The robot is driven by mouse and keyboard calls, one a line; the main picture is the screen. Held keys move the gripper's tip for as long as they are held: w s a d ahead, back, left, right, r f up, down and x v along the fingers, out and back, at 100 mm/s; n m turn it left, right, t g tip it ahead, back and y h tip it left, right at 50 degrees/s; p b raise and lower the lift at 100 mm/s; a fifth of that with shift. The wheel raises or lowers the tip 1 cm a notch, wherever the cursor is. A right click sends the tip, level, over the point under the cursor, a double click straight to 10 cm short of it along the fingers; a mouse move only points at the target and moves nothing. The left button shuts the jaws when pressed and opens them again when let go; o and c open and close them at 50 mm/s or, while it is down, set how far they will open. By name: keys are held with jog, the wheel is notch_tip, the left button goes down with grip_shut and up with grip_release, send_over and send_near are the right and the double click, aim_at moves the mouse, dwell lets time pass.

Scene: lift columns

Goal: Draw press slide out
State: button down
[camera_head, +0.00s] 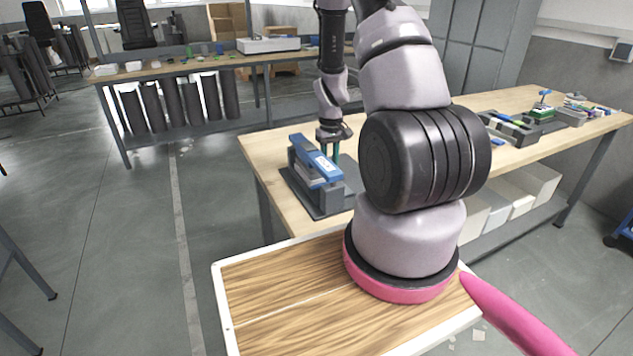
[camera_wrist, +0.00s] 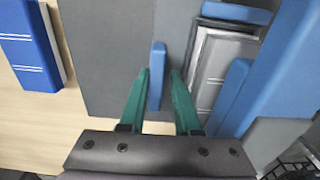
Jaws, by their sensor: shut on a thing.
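The press (camera_head: 318,172) stands on a dark grey base plate (camera_head: 300,192) on the wooden workbench, with a blue arm on top and a grey body. In the wrist view, its grey metal part (camera_wrist: 212,70) and blue parts (camera_wrist: 290,60) are at the right. A thin upright blue tab (camera_wrist: 157,60) lies between the green fingers of my gripper (camera_wrist: 160,80), which is shut on it beside the press. In the head view, my gripper (camera_head: 335,152) is at the press's right side, its fingertips partly hidden. How the tab joins the slide is not visible.
A blue item with white stripes (camera_wrist: 35,45) lies on the bench at the left of the wrist view. Trays with small parts (camera_head: 510,128) stand farther right on the workbench (camera_head: 262,150). Bare bench lies around the base plate.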

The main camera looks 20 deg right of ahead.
jog(key=shift+d+f, duration=0.2)
jog(key=shift+d, duration=2.4)
jog(key=shift+d+f, duration=0.15)
jog(key=shift+d, duration=2.45)
jog(key=c, duration=0.9)
grip_release()
jog(key=shift+r, duration=0.1)
jog(key=shift+w+r, duration=0.15)
jog(key=shift+r, duration=0.45)
jog(key=shift+d+r, duration=0.15)
jog(key=shift+r, duration=2.7)
